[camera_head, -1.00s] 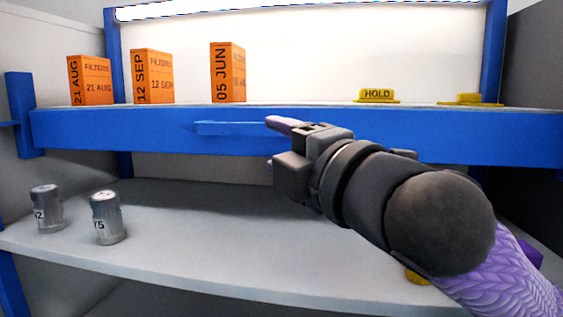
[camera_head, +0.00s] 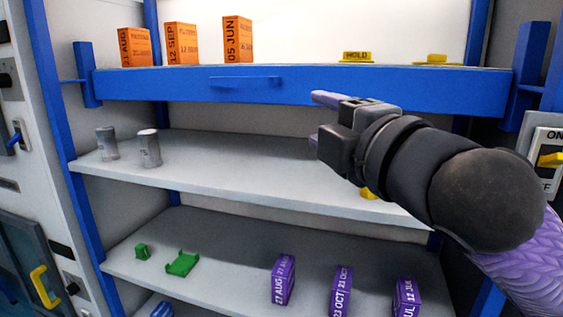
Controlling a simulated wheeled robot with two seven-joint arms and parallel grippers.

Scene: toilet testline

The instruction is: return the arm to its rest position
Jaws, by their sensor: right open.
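My right gripper (camera_head: 316,118) reaches in from the right in the head view, its fingers pointing left. It is open, and nothing shows between its fingers. It appears in front of the blue shelf front (camera_head: 430,88) and the grey middle shelf (camera_head: 240,180); whether it touches either I cannot tell. My right arm's purple sleeve (camera_head: 520,262) fills the lower right. My left gripper is not in the picture.
Orange boxes (camera_head: 238,40) and yellow signs (camera_head: 356,57) stand on the top shelf. Two grey cans (camera_head: 149,148) stand on the middle shelf. Purple boxes (camera_head: 283,279) and green parts (camera_head: 182,263) sit lower. A switch panel (camera_head: 545,160) is at right.

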